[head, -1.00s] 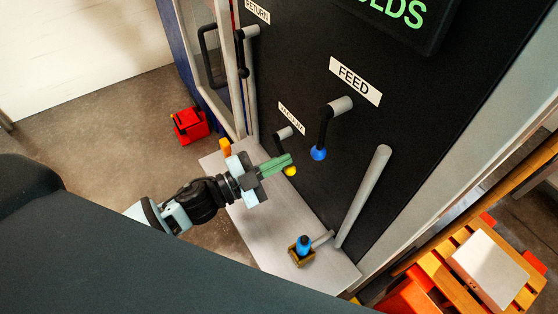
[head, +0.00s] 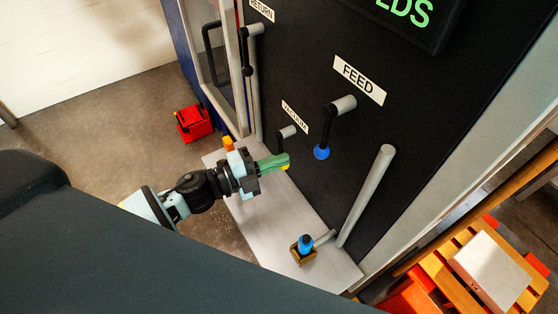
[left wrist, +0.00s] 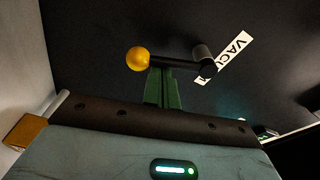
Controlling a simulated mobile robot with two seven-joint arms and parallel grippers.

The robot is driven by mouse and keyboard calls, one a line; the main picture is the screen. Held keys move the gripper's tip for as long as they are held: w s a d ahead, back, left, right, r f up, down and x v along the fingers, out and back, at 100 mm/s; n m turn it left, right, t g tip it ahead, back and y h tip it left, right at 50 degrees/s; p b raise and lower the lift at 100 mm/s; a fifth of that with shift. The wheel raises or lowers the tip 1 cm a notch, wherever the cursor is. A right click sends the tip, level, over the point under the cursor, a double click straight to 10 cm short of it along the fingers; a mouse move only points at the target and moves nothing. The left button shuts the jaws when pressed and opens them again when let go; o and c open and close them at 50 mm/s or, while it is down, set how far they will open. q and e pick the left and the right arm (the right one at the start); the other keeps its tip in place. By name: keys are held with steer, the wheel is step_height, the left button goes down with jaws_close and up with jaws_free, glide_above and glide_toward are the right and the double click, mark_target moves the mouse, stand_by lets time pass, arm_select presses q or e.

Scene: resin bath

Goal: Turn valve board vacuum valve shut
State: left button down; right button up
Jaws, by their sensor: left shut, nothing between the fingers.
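The vacuum valve is on the black board, with a grey stub (head: 286,132), a short dark lever and a yellow knob (head: 285,167). In the head view its lever hangs down, and my fingers hide most of the knob. My left gripper (head: 286,160) is shut and empty, its green fingertips at the lever's knob end. In the left wrist view the yellow knob (left wrist: 137,59) is left of the fingertips (left wrist: 160,70), and the dark lever (left wrist: 175,62) runs right to its pivot. The fingertips overlap the lever near the knob; I cannot tell whether they touch it. My right gripper is out of view.
The FEED valve with its blue knob (head: 321,152) is to the right of the vacuum valve. The RETURN valve (head: 247,50) is at upper left. A grey shelf (head: 270,225) below carries a small blue-topped item (head: 304,245). A slanted grey bar (head: 366,195) stands at right.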

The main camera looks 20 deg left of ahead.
arm_select(q)
steer(key=m, duration=0.1)
steer(key=a+m, duration=0.1)
steer(key=m, duration=0.1)
steer(key=shift+w+f, duration=0.3)
steer(key=shift+w, duration=0.1)
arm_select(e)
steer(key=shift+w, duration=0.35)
arm_select(q)
steer(key=shift+a, duration=0.1)
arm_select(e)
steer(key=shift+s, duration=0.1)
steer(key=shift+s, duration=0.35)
